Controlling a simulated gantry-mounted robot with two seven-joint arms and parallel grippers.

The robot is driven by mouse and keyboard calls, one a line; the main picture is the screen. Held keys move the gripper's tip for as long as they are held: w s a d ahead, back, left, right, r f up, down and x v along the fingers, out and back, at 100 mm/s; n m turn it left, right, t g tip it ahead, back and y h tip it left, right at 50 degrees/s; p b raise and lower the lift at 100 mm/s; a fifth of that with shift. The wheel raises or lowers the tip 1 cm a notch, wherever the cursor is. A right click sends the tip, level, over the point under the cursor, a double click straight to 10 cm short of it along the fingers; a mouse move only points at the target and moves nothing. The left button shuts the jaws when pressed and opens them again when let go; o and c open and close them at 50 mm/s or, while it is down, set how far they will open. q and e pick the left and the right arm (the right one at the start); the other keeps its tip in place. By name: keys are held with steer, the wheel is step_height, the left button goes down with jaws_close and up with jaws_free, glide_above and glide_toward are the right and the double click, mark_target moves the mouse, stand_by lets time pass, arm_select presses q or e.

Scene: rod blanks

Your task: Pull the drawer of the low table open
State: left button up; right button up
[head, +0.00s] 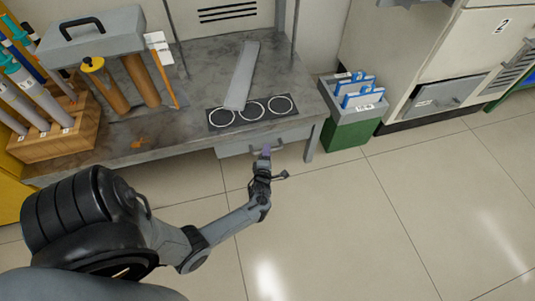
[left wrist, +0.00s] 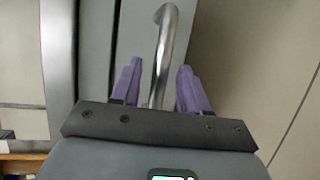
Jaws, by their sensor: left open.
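The low table (head: 190,143) has a grey drawer (head: 233,150) under the right part of its top. The drawer front looks about level with the table's front edge, with no visible gap. A metal bar handle (left wrist: 168,45) on it shows large in the left wrist view. My left gripper (head: 265,152) is at the handle in the head view. In the left wrist view its purple fingers (left wrist: 158,85) are open, one on each side of the bar, with visible space between bar and fingers. My right gripper is not in view.
On the table are a wooden rack (head: 55,140) of tubes, a grey case (head: 90,38), a flat grey bar (head: 242,75) and a black panel with three rings (head: 252,112). A green-grey bin (head: 350,115) stands right of the table. The floor (head: 340,220) in front is clear.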

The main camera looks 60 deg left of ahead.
arm_select(q)
steer(key=shift+x, duration=0.75)
jaws_close()
